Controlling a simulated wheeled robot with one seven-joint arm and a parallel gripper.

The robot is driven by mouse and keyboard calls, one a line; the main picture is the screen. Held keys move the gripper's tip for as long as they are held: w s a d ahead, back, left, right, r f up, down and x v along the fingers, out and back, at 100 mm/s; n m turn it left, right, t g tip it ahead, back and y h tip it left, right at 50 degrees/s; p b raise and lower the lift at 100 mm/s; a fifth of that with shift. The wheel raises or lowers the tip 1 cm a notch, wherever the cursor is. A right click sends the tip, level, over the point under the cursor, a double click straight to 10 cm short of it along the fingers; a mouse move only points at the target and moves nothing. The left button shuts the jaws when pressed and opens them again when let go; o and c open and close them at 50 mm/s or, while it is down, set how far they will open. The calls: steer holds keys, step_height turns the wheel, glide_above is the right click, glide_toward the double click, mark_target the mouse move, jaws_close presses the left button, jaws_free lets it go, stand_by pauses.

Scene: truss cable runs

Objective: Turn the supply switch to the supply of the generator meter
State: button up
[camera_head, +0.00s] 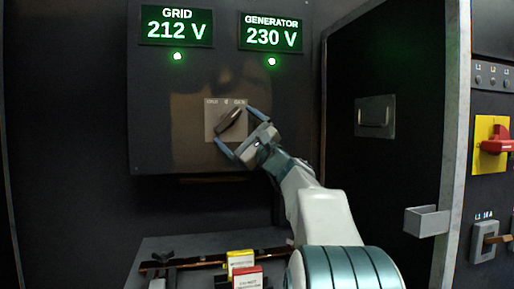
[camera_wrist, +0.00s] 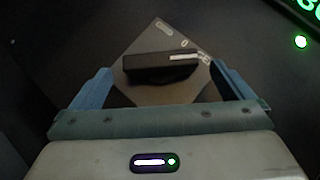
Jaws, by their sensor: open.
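The supply switch is a dark bar handle (camera_head: 229,121) on a pale square plate (camera_head: 212,117) in the dark panel. Its handle is tilted, with the upper end to the right, toward the right-hand plate label. In the wrist view the handle (camera_wrist: 160,66) has a white mark at its right end. My gripper (camera_head: 236,130) is open, its blue fingers apart on either side of the handle, not seen touching it. The generator meter (camera_head: 270,32) reads 230 V with a green lamp below. The grid meter (camera_head: 177,26) reads 212 V, also with a green lamp. The plate labels are too small to read surely.
An open dark cabinet door (camera_head: 383,165) with a latch stands right of the panel. Beyond it is a red and yellow switch (camera_head: 495,145). Below are a yellow block (camera_head: 240,261) and a red-and-white block (camera_head: 248,279) on a rail.

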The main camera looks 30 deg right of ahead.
steer(key=v, duration=0.9)
steer(key=shift+s+f, duration=0.1)
steer(key=shift+f, duration=0.05)
steer(key=a+f+n+g+y+p, duration=0.1)
steer(key=a+f+n+g+p, duration=0.15)
steer(key=a+g+p, duration=0.5)
steer(key=a+f+n+g+y+p, duration=0.15)
steer(key=a+n+p, duration=0.25)
steer(key=a, duration=0.6)
steer(key=s+a+f+n+g+h+p, duration=0.3)
steer(key=s+a+f+n+g+p, duration=0.2)
steer(key=s+a+g+p, duration=0.3)
steer(key=s+d+n+g+h+p, duration=0.2)
steer(key=s+n+h+p, duration=0.5)
steer(key=s+p, duration=0.6)
steer(key=s+d+f+n, duration=0.1)
steer(key=s+n, duration=0.1)
steer(key=shift+d+n+g, duration=0.2)
steer(key=shift+n+g, duration=0.15)
steer(key=shift+g, duration=0.05)
